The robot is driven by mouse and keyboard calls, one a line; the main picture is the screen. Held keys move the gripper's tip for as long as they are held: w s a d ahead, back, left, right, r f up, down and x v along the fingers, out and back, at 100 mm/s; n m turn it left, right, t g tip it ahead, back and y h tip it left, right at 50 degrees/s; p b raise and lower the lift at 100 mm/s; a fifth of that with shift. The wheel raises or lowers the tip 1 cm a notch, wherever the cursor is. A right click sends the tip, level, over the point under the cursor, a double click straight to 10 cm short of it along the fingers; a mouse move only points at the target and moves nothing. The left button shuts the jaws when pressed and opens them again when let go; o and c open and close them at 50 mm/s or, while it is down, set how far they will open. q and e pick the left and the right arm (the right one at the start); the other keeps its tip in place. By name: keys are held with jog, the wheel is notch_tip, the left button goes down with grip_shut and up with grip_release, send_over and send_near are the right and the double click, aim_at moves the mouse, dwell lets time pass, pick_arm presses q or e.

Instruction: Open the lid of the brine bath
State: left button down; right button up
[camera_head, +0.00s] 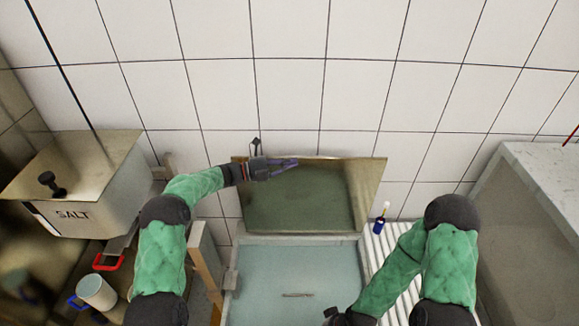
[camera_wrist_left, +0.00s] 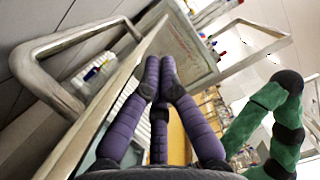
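The brine bath (camera_head: 300,240) is at the bottom middle of the head view, with pale blue-green liquid showing inside. Its metal lid (camera_head: 305,205) stands steeply raised at the back, near the tiled wall, its dark inner face towards me. My left gripper (camera_head: 296,162) is at the lid's upper edge, left of centre. In the left wrist view its purple fingers (camera_wrist_left: 162,70) are drawn together with nothing visible between them. A metal bar handle (camera_wrist_left: 50,65) is to their left, apart from the fingers. My right gripper (camera_head: 335,316) is low over the bath, mostly cut off by the frame.
A salt bin (camera_head: 85,205) with a black-knobbed lid stands at left. A white cup (camera_head: 96,291) and a red-handled item (camera_head: 108,262) are below it. A small blue bottle (camera_head: 379,226) stands on a white ribbed surface (camera_head: 400,235) right of the bath.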

pick_arm(q)
jog(key=shift+w, duration=0.1)
jog(key=v, duration=1.2)
jog(key=shift+f, duration=0.15)
